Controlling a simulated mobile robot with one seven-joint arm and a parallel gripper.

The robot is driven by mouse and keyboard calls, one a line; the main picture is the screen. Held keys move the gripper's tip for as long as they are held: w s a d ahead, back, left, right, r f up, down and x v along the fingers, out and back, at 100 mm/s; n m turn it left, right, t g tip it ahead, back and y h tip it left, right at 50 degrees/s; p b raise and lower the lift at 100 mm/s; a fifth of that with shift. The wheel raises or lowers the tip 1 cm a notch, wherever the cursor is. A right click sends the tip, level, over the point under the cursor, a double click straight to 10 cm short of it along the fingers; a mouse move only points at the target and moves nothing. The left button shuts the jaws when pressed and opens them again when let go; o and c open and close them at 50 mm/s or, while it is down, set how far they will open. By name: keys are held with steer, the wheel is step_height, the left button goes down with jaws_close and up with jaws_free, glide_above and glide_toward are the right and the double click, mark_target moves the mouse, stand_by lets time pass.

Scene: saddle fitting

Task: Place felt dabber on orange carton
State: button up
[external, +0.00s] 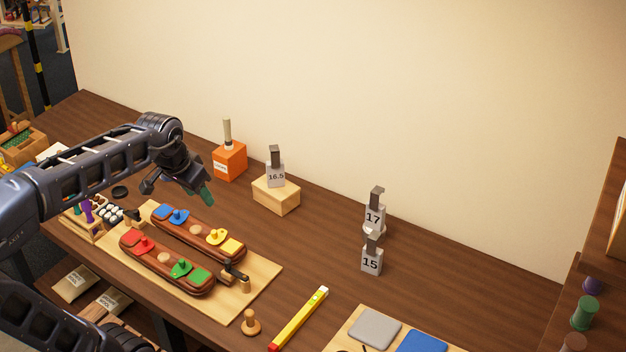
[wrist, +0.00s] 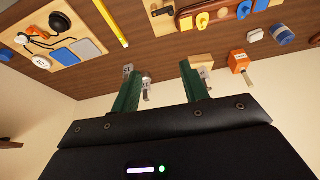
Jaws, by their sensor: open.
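The orange carton (external: 230,162) stands on the table near the wall, with a white label on its front. A pale upright stick with a darker lower part, which looks like the felt dabber (external: 227,132), stands on its top. In the wrist view the orange carton (wrist: 238,61) and the pale stick (wrist: 247,77) are on the right, upside down. My gripper (external: 203,192) is to the front left of the carton, apart from it. In the wrist view its green fingers (wrist: 160,72) are spread with nothing between them.
Right of the carton, a wooden block (external: 276,196) bears a grey "16.5" gauge (external: 275,170). Gauges "17" (external: 375,215) and "15" (external: 371,259) stand farther right. A board with brown saddle-like pieces (external: 170,262) lies below my gripper. A yellow level (external: 299,318) lies in front; the right middle table is clear.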

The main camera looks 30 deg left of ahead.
steer(key=s+d+f, duration=0.2)
steer(key=s+f, duration=0.3)
steer(key=s, duration=0.5)
steer(key=shift+s+f+n, duration=0.25)
steer(key=shift+f+n, duration=0.1)
steer(key=shift+n, duration=0.05)
steer(key=shift+d, duration=0.1)
stand_by(0.4)
